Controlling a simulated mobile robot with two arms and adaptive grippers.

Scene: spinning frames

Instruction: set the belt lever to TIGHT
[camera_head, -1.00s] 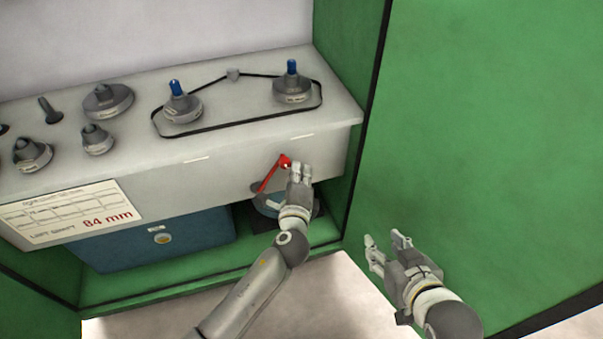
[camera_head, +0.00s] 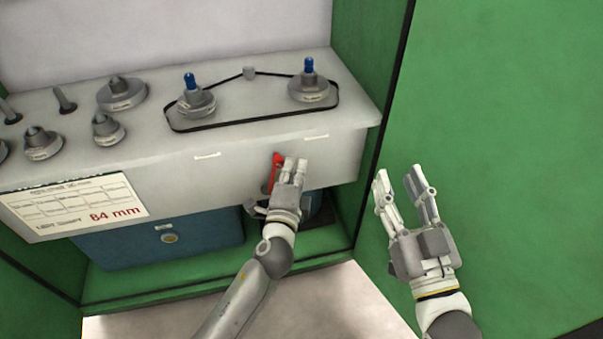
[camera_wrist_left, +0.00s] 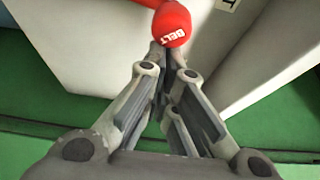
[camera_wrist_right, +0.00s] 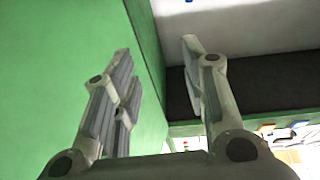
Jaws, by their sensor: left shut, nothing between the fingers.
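The red belt lever (camera_head: 272,175) is on the front face of the grey bench, partly hidden behind my left gripper. It stands nearly upright, its top between two pale marks on the bench's front edge. In the left wrist view its red knob (camera_wrist_left: 171,22), lettered BELT, is just beyond my fingertips. My left gripper (camera_head: 294,164) is shut and empty, its fingertips right beside the knob; I cannot tell whether they touch. A label at the top edge of that view (camera_wrist_left: 228,4) is cut off. My right gripper (camera_head: 397,176) is open and empty, before the green panel.
On the bench top (camera_head: 240,138) a dark belt (camera_head: 250,120) runs round two blue-tipped spindles (camera_head: 195,98) (camera_head: 309,82). Several grey cones stand left. A card reading 84 mm (camera_head: 75,208) hangs on the front. A blue box (camera_head: 160,240) sits below. A green panel (camera_head: 500,150) bounds the right.

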